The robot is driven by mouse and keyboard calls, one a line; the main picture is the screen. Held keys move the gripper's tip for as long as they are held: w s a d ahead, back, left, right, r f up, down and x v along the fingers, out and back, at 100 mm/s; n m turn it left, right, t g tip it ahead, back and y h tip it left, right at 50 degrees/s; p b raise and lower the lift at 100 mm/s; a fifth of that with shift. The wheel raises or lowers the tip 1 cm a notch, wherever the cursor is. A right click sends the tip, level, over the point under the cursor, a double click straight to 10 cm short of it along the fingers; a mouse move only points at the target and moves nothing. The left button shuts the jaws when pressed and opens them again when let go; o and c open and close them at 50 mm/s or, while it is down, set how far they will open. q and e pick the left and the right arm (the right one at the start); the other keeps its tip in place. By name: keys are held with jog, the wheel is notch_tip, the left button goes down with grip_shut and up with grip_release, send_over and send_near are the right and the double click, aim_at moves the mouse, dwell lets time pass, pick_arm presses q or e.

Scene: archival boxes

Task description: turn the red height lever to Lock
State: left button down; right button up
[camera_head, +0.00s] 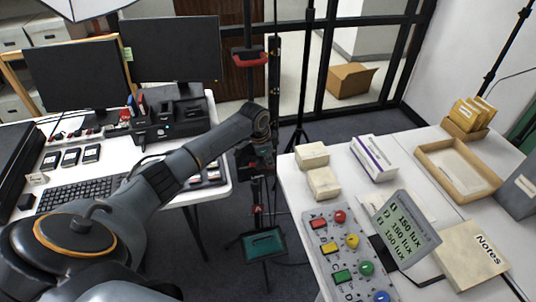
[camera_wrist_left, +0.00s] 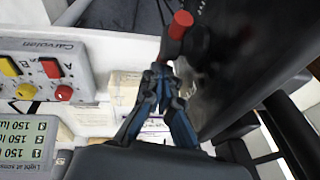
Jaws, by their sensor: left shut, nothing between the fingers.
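The red-tipped lever (camera_wrist_left: 180,24) with a dark round hub shows at the top of the left wrist view. It stands just beyond the fingertips of my left gripper (camera_wrist_left: 164,72). The fingers are shut together at the tips with nothing between them. I cannot tell whether the tips touch the lever. In the head view my left gripper (camera_head: 257,178) hangs down in front of the dark stand in the middle, and its fingers are hard to make out. A small red part (camera_head: 257,210) shows just below it. No Lock marking is legible. My right gripper is out of view.
The right table holds a control box (camera_head: 340,250) with coloured knobs, a lux display (camera_head: 406,229), white boxes (camera_head: 374,158) and a wooden tray (camera_head: 423,155). The left desk has monitors (camera_head: 171,50) and a keyboard (camera_head: 86,193). A red handle (camera_head: 249,58) sits higher up.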

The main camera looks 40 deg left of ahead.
pick_arm(q)
jog(key=shift+w+d+f+g+y, duration=0.2)
jog(key=shift+w+f+g+y, duration=0.1)
jog(key=shift+g+y, duration=0.4)
notch_tip(320, 180, down, 2)
jog(key=shift+s+f+g+y+b, duration=0.15)
jog(key=shift+g+y+b, duration=0.15)
jog(key=shift+g+y, duration=0.65)
jog(key=shift+f, duration=0.35)
jog(key=shift+a, duration=0.1)
